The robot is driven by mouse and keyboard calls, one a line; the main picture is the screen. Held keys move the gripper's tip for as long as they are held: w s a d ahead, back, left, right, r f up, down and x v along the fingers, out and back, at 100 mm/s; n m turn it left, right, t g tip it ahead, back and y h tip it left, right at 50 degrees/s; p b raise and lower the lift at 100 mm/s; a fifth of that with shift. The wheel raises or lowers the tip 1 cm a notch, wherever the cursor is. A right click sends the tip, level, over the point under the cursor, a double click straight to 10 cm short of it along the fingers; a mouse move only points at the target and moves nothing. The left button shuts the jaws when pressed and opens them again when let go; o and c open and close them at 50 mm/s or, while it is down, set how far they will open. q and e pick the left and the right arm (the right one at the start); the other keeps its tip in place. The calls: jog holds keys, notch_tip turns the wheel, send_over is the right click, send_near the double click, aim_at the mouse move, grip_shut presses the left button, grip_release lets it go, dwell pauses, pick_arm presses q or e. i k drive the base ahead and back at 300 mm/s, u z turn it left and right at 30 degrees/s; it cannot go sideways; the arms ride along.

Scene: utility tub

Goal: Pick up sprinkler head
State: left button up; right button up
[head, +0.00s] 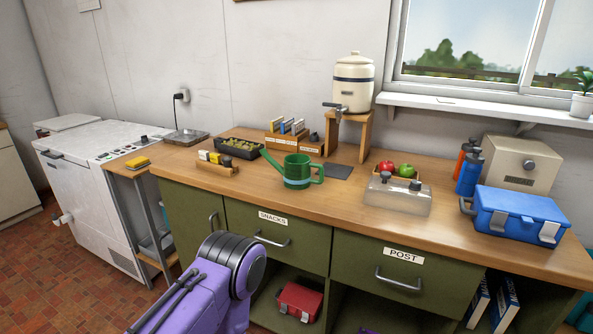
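A green watering can (298,170) stands upright on the wooden counter, near the middle of the head view. Its spout points up and left, and its handle is on the right. I cannot make out a separate sprinkler head, either at the spout tip or on the counter. A purple link of my arm rises from the bottom of the view in front of the drawers. Neither gripper shows in the view.
The wooden counter (300,205) carries a clear lidded box (398,198), a blue case (518,215), two bottles, a cream dispenser (352,80) on a stand and a dark tray (240,148). Bare counter lies in front of the can. A white chest (95,165) stands left.

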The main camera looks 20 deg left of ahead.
aim_at(227, 161)
jog(key=u, duration=2.65)
jog(key=i, duration=1.5)
jog(key=z, duration=2.4)
